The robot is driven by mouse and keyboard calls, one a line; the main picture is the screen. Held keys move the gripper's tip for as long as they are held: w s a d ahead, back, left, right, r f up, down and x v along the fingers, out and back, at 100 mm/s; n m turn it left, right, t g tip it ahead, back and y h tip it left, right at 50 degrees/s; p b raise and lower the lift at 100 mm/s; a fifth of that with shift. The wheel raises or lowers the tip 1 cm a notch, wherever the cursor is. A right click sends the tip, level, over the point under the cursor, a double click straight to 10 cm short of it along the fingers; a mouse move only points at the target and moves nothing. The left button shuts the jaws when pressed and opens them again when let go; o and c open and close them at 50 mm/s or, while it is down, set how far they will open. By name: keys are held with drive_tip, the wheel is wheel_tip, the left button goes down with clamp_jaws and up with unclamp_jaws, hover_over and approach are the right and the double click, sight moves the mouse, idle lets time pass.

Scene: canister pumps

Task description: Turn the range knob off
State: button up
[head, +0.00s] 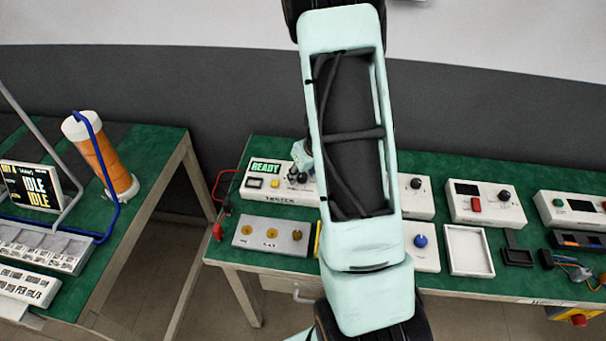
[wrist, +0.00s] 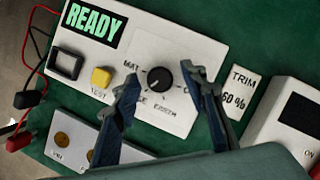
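A white tester box (head: 255,193) stands at the left of the right-hand bench and shows in the wrist view (wrist: 195,45). Its round black knob (wrist: 159,79) sits on a pale dial plate with labels around it; a partly readable one at the left says MAT. A small white mark on the knob faces the lower left. The label at the right is partly hidden by a finger. My gripper (wrist: 161,80) is open, its dark blue fingers apart on either side of the knob; I cannot tell whether they touch it. In the head view my arm hides much of this area.
The tester carries a READY display (wrist: 93,22), a yellow TEST button (wrist: 102,78) and a black-framed square (wrist: 66,64). A plate with brass discs (head: 270,236) lies in front.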

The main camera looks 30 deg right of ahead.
clamp_jaws()
